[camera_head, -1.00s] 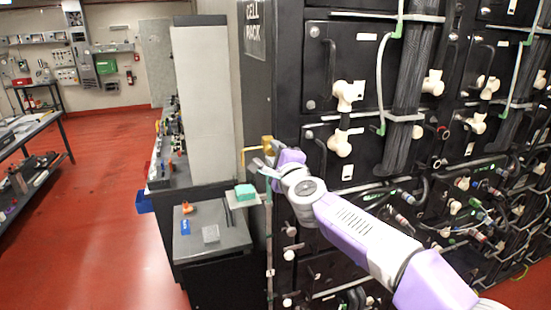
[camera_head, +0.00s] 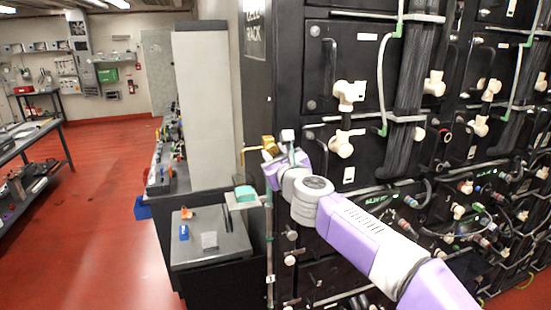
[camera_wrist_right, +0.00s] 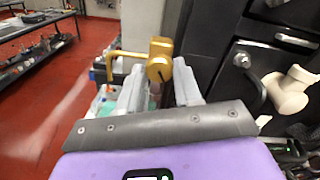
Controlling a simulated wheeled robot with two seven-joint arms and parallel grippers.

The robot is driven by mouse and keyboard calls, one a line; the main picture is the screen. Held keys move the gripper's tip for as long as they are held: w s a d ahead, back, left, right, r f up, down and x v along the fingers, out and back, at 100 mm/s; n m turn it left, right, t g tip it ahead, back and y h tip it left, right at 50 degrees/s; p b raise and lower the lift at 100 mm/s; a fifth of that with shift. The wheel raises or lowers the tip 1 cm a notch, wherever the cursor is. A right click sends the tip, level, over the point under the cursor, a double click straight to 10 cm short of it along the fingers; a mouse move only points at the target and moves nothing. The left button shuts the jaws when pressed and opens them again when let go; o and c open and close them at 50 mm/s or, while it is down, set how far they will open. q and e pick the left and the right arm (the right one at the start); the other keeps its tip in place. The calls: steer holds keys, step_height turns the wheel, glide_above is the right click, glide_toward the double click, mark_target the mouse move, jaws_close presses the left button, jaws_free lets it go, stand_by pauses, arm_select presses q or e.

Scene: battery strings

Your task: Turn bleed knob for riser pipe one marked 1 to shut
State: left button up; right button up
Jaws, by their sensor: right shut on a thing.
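A brass bleed fitting (camera_wrist_right: 160,58) with a bent side pipe stands at the top of a riser by the rack's left edge. It also shows in the head view (camera_head: 268,143). My right gripper (camera_wrist_right: 158,88) reaches it from the near side, one grey finger on each side just below the brass body. The fingers are shut on the bleed knob, which they mostly hide. In the head view my right gripper (camera_head: 283,158) is small and partly hides the fitting. I cannot read a mark 1 on it. My left gripper is not in view.
The black rack (camera_head: 350,60), with white valves (camera_head: 350,95) and hoses, stands close on the right. A small shelf with a green thing (camera_head: 244,194) is just below left. A grey-topped cabinet (camera_head: 235,245) is beneath. Red floor is open at left.

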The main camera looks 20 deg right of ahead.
steer(key=m+b, duration=0.1)
steer(key=m, duration=0.4)
steer(key=shift+m+b, duration=0.3)
steer(key=shift+m, duration=0.1)
stand_by(0.3)
steer(key=o, duration=1)
steer(key=shift+o, duration=0.2)
steer(key=shift+s, duration=0.1)
steer(key=s+b, duration=0.1)
steer(key=s, duration=0.6)
steer(key=shift+s, duration=0.2)
steer(key=shift+d, duration=0.1)
